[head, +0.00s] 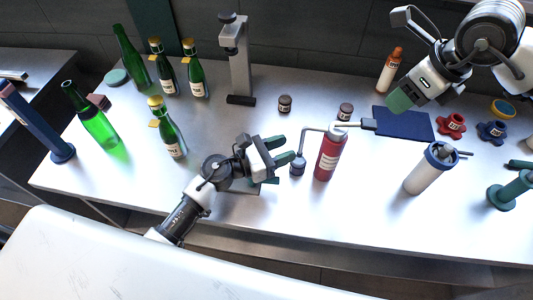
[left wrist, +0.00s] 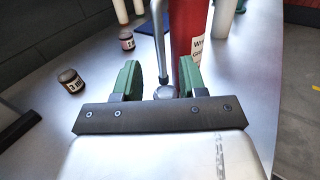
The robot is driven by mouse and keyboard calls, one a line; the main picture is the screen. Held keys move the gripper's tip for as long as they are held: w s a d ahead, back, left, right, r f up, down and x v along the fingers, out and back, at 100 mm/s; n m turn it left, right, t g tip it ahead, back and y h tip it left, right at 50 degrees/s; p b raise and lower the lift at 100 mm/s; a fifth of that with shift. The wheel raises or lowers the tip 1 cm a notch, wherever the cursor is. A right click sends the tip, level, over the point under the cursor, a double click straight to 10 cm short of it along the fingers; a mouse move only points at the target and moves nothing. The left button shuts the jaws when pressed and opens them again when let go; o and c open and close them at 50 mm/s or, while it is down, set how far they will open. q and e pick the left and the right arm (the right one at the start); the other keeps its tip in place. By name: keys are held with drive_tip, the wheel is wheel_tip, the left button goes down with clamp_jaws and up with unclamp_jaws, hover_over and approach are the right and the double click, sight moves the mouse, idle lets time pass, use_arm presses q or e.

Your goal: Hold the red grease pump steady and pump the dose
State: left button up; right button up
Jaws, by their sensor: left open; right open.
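The red grease pump (head: 328,158) stands upright on the steel table, with a white label and a pale top. A thin grey spout tube runs from its top to the left and bends down to a small dark jar (head: 297,168). A dark handle (head: 368,124) reaches right from the top. My left gripper (head: 279,159) is open, left of the pump, its green fingers close to the jar. In the left wrist view the pump (left wrist: 188,30) rises just beyond the right finger, and the tube comes down between the fingers. My right gripper (head: 402,100) hangs above the blue mat; its fingers look close together.
Small dark jars (head: 285,103) stand behind the pump. A blue mat (head: 415,126) lies right of them. A white canister with a blue rim (head: 425,170) stands right of the pump. Green bottles (head: 168,130) and a grey stand (head: 237,60) are at left. The front middle table is clear.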

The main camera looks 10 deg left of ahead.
sight(300, 152)
use_arm(q)
drive_tip(key=shift+x, duration=2.75)
drive_tip(key=shift+c, duration=0.4)
clamp_jaws()
